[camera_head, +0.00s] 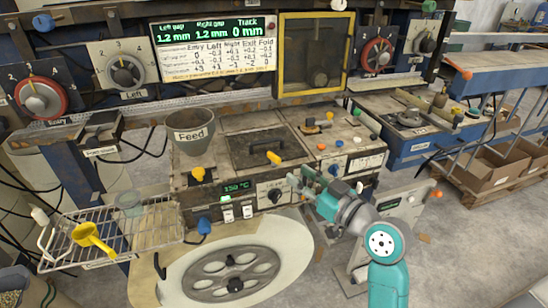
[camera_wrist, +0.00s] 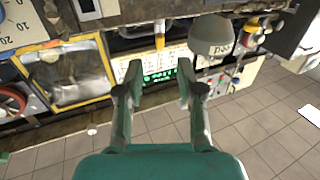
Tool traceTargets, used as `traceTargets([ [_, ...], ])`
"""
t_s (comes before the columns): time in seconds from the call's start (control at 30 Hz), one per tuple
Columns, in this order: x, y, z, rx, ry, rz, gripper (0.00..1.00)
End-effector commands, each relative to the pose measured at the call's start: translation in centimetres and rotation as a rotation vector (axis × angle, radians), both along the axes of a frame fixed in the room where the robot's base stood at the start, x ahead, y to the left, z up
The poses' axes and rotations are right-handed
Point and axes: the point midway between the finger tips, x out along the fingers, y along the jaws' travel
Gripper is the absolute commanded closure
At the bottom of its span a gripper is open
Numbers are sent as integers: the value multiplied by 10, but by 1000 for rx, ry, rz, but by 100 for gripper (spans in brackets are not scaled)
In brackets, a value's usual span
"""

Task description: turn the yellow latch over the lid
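The dark square lid (camera_head: 262,146) lies on top of the machine, right of the Feed hopper. The yellow latch (camera_head: 273,157) lies over the lid's front right part. In the wrist view, which looks upside down, a yellow piece (camera_wrist: 160,42) beyond my fingertips appears to be this latch. My gripper (camera_head: 306,184) is in front of the machine, to the right of and below the latch in the head view. In the wrist view my gripper (camera_wrist: 159,78) has its two fingers well apart with nothing between them. The fingers are apart from the latch.
The Feed hopper (camera_head: 194,133) stands left of the lid. A yellow-framed window (camera_head: 317,54) and a display (camera_head: 212,36) are behind. A second yellow knob (camera_head: 198,174) is on the front left. A wire rack (camera_head: 150,228) holds a yellow scoop (camera_head: 92,237). A large reel (camera_head: 232,273) is below.

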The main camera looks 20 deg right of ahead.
Motion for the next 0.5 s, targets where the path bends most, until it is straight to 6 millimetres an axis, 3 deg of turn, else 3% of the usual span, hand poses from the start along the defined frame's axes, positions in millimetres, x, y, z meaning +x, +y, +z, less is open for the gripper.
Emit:
traceTargets([
  [0.5, 74, 31, 0, 1, -1, 1, 62],
])
